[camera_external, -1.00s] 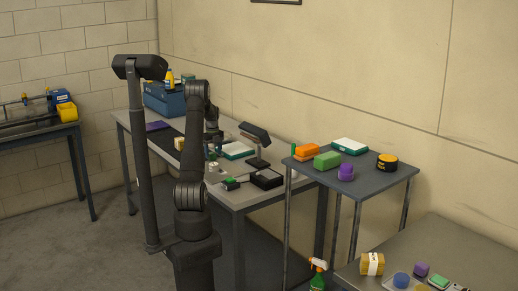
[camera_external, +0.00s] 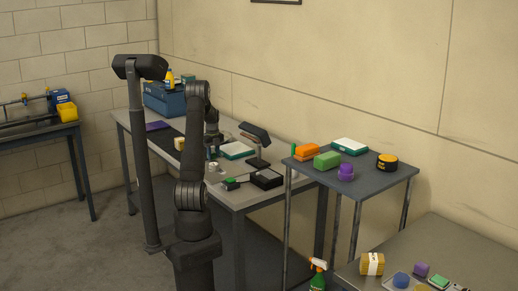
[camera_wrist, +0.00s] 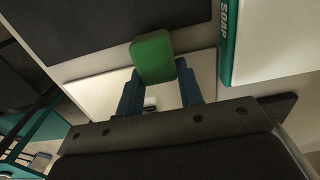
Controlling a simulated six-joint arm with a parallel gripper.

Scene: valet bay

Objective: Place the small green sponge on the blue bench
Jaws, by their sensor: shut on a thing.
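The small green sponge (camera_wrist: 152,57) is held between the blue fingers of my gripper (camera_wrist: 158,84) in the wrist view. My gripper (camera_external: 213,152) is over the long grey worktable (camera_external: 222,191) in the external view, partly behind my arm. The sponge cannot be made out there. A dark blue-grey stand (camera_external: 376,180) on the right and a bluish bench (camera_external: 32,131) at far left both show; I cannot tell which is the blue bench.
The worktable holds a blue toolbox (camera_external: 167,101), a white-and-teal box (camera_external: 237,150) and a black tray (camera_external: 266,179). The right stand holds a green block (camera_external: 327,161), purple knob (camera_external: 346,172), orange block (camera_external: 305,151) and yellow-black tin (camera_external: 387,161). Its front right is bare.

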